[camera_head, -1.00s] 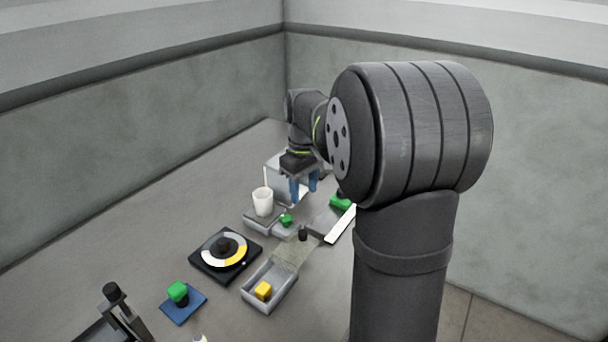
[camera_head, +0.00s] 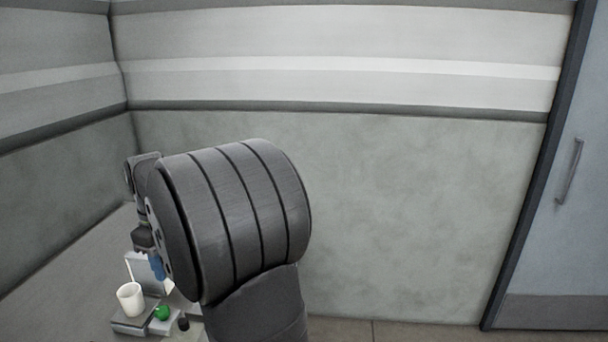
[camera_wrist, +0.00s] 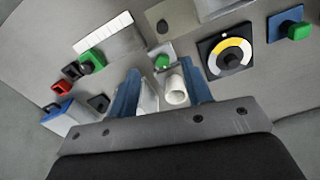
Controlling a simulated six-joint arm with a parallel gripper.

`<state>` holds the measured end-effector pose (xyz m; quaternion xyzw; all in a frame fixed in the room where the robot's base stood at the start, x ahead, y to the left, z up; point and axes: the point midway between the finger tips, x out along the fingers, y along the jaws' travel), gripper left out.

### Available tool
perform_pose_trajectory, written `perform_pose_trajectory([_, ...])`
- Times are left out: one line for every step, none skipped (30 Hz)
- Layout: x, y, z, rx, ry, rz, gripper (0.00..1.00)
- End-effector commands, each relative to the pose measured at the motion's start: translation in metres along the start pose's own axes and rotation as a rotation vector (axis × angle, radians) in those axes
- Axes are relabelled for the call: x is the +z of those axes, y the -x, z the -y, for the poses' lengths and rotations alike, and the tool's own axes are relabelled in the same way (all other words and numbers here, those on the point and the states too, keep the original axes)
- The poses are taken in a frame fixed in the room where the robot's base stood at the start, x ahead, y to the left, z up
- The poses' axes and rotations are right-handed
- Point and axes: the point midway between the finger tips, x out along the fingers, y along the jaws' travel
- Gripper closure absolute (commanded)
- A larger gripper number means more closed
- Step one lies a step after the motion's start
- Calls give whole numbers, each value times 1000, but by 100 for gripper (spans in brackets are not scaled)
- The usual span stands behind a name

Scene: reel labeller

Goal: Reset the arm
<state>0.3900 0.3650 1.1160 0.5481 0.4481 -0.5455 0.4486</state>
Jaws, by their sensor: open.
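My gripper (camera_wrist: 163,96) shows in the wrist view with its two blue fingers apart, above the bench. Nothing is held between the fingers; a white cup (camera_wrist: 176,84) shows beyond the gap, near the right finger. In the head view, one blue fingertip (camera_head: 157,266) shows beside my large dark arm link, which hides the rest of the gripper. The white cup also shows there (camera_head: 130,298) on a grey block, left of a green knob (camera_head: 162,313).
In the head view, a door (camera_head: 557,200) stands at the right.

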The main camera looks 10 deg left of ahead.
Motion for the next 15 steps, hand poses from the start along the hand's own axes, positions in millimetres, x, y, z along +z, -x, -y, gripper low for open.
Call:
perform_pose_trajectory([0,-5,0,-1,0,2,55])
perform_pose_trajectory([0,-8,0,-1,0,2,55])
perform_pose_trajectory([0,-13,0,-2,0,3,55])
perform_pose_trajectory([0,-18,0,-2,0,3,55])
perform_pose_trajectory([0,-23,0,-2,0,3,55])
perform_pose_trajectory([1,-31,1,-4,0,5,55])
perform_pose_trajectory([0,-36,1,-3,0,4,55])
perform_pose_trajectory([1,-42,1,-3,0,5,55])
perform_pose_trajectory([1,-50,1,-4,0,5,55])
perform_pose_trajectory([1,-56,1,-4,0,5,55])
perform_pose_trajectory([1,-62,1,-3,0,4,55])
perform_pose_trajectory([1,-71,1,-4,0,6,55])
perform_pose_trajectory([1,-77,1,-4,0,5,55])
perform_pose_trajectory([1,-82,1,-4,0,5,55])
perform_pose_trajectory([1,-90,1,-4,0,5,55])
